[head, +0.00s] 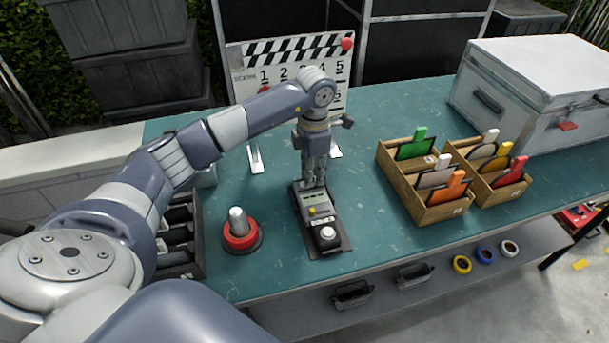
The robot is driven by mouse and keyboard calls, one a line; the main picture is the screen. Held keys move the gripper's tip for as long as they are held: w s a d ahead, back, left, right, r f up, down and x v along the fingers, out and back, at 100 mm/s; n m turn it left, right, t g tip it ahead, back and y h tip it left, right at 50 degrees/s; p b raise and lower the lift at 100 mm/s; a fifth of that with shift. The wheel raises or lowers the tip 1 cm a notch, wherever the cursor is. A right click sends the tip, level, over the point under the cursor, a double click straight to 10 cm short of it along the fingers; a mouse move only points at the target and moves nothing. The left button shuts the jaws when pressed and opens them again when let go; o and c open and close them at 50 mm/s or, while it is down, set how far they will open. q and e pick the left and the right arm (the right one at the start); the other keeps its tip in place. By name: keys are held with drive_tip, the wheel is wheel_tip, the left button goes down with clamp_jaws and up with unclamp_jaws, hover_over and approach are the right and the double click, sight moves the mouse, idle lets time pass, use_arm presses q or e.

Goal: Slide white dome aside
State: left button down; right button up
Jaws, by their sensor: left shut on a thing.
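A grey handheld meter (315,199) lies on a dark pad (340,247) on the green table, with a small yellow button on its face. The white dome (327,233) sits on the meter's dark near end. My left gripper (314,183) points straight down at the meter's far end, shut on the meter there. The dome is nearer to me than the fingers, and they are apart. The fingers hide the meter's far end, so the exact grip is hard to see. My right gripper is out of view.
A red-ringed button-like post (241,234) stands left of the meter. Wooden boxes (427,210) with coloured cards and a large white case (540,85) stand right. A clapperboard (262,62) stands behind. Free green table (365,200) lies between the meter and boxes.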

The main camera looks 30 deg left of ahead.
use_arm(q)
drive_tip(key=shift+w+d+f, duration=0.1)
drive_tip(key=shift+w+d, duration=0.25)
drive_tip(key=shift+w, duration=0.05)
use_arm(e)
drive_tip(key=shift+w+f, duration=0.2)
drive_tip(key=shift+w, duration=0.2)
use_arm(q)
drive_tip(key=c, duration=1.4)
unclamp_jaws()
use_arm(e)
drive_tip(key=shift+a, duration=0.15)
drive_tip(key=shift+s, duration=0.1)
use_arm(q)
drive_tip(key=shift+r, duration=0.3)
wheel_tip(320, 180, up, 12)
drive_tip(key=shift+f, duration=0.25)
